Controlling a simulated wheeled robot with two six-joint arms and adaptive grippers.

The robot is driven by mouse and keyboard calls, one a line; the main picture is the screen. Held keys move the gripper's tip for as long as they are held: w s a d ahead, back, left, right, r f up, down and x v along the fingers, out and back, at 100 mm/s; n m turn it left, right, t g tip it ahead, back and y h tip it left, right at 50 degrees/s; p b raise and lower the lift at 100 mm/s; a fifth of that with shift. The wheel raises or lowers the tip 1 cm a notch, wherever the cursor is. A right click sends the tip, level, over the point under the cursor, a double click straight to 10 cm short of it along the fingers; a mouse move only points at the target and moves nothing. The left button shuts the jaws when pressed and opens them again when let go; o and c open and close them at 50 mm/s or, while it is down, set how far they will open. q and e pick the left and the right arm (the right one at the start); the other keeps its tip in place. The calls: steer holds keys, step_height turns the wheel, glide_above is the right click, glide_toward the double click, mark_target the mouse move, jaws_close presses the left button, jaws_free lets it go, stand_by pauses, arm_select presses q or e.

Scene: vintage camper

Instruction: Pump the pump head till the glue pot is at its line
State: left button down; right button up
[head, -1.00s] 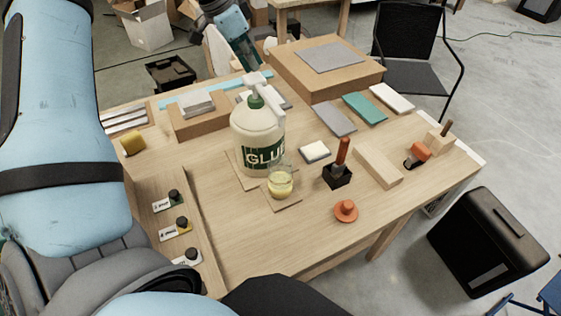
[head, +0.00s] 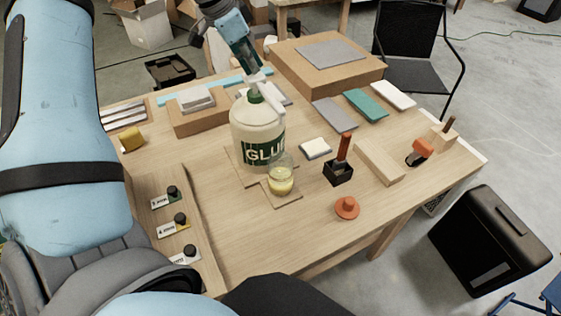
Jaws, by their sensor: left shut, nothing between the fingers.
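The cream glue bottle (head: 257,128) with a green GLUE label stands upright near the middle of the table. Its white pump head (head: 268,97) sits above a green collar, with the spout slanting down to the right. My left gripper (head: 252,71) comes down from the top of the view, shut and empty. Its tips are at the top of the pump head and partly hide it; I cannot tell whether they touch. The clear glue pot (head: 281,178) stands in front of the bottle with pale yellow glue in it. Its line is too small to make out. My right gripper is out of view.
An orange-handled brush (head: 344,148) in a black holder, a wooden block (head: 378,162) and an orange knob-like piece (head: 347,208) stand right of the pot. A cardboard box (head: 325,67) is behind. Labelled black knobs (head: 180,219) line the left. The front of the table is clear.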

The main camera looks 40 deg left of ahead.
arm_select(q)
steer(key=shift+f+b, duration=0.65)
steer(key=shift+f, duration=0.4)
step_height(320, 180, up, 8)
steer(key=p, duration=0.6)
steer(key=shift+r, duration=1.1)
